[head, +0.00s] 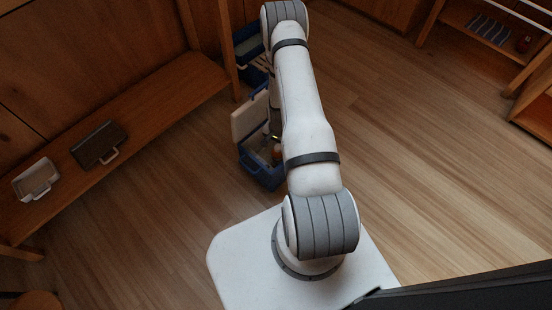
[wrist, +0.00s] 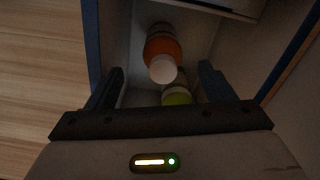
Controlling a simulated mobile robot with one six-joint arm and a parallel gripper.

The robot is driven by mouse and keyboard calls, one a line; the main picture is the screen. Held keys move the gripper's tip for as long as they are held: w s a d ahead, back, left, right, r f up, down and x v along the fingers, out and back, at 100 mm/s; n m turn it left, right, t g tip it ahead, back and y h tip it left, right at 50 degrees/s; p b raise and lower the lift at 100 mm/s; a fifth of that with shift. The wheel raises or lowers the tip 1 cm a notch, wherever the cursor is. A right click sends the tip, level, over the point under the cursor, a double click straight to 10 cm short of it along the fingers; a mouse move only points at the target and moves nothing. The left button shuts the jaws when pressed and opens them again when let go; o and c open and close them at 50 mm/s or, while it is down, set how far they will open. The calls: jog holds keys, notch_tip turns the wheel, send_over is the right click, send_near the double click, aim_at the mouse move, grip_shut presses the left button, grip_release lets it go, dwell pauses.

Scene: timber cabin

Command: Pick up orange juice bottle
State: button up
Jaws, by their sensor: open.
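An orange bottle with a white cap (wrist: 163,52), seemingly the orange juice bottle, is inside an open blue cooler box with a pale lining (wrist: 93,45). In the head view the cooler (head: 262,173) stands on the floor left of my arm, with a small orange patch of the bottle (head: 277,152) showing inside. My gripper (wrist: 162,70) is open, with one dark finger on each side of the bottle's cap in the wrist view. I cannot tell whether either finger touches it. A second item with a yellow-green top (wrist: 177,96) sits close to the bottle, partly hidden by my gripper.
The cooler's pale lid (head: 249,117) stands open at its left. Another blue box (head: 250,55) is behind. A wooden bench (head: 150,112) at left holds a dark case (head: 99,144) and a white container (head: 36,179).

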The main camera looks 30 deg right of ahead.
aim_at(277, 156)
notch_tip(277, 156, down, 6)
jog(key=b, duration=0.3)
jog(key=shift+w+f, duration=0.25)
jog(key=shift+d, duration=0.1)
jog(key=c, duration=1.6)
